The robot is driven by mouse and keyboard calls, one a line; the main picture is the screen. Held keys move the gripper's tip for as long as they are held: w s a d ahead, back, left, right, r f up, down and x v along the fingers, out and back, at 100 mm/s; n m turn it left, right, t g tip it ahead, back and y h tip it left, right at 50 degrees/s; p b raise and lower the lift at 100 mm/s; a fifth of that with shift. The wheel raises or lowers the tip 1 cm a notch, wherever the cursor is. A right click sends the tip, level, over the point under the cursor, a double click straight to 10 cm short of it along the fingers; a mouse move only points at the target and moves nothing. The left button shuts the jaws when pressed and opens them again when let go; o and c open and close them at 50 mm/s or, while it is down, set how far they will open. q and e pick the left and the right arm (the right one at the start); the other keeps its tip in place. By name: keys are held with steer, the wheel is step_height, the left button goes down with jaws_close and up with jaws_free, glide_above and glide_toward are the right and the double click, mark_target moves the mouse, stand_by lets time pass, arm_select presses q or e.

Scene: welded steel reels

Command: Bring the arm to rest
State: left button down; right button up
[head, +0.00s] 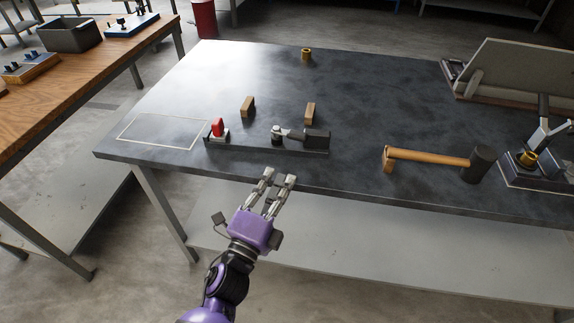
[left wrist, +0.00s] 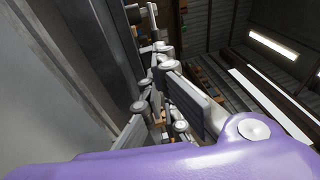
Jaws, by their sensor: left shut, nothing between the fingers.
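My left arm comes in from the bottom of the head view, with a purple wrist. My left gripper (head: 277,178) is just off the front edge of the dark steel table (head: 350,100), pointing at it. It is shut and empty, and touches nothing that I can see. In the left wrist view its metal finger links (left wrist: 170,95) show above the purple housing, with a grey surface on the left and the ceiling on the right. My right gripper is in neither view.
Near the front edge stand a dark fixture (head: 260,146) with a red part (head: 217,127) and two wooden blocks (head: 248,106). A mallet (head: 430,157) lies to the right. A brass piece (head: 306,54) stands at the back. An outlined rectangle (head: 165,117) at left is empty.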

arm_select(q)
steer(key=s+a+f+n+g+y+p, duration=0.3)
steer(key=s+a+f+n+g+y, duration=0.25)
steer(key=s+a+f+n, duration=0.8)
steer(key=s+f+n+g+p, duration=0.2)
steer(key=s+n+p, duration=0.1)
steer(key=s, duration=0.7)
steer(key=s+a+f+n+g+y+p, duration=0.1)
steer(key=s+n, duration=0.4)
steer(key=s, duration=0.6)
steer(key=shift+a+f+g+p, duration=0.15)
steer(key=shift+f+g+p, duration=0.7)
steer(key=shift+p, duration=0.1)
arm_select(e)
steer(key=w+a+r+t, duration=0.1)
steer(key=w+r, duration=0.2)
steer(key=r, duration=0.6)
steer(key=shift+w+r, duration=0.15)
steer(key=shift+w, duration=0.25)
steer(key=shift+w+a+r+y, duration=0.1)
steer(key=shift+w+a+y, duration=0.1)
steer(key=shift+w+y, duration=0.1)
arm_select(q)
steer(key=shift+r, duration=0.1)
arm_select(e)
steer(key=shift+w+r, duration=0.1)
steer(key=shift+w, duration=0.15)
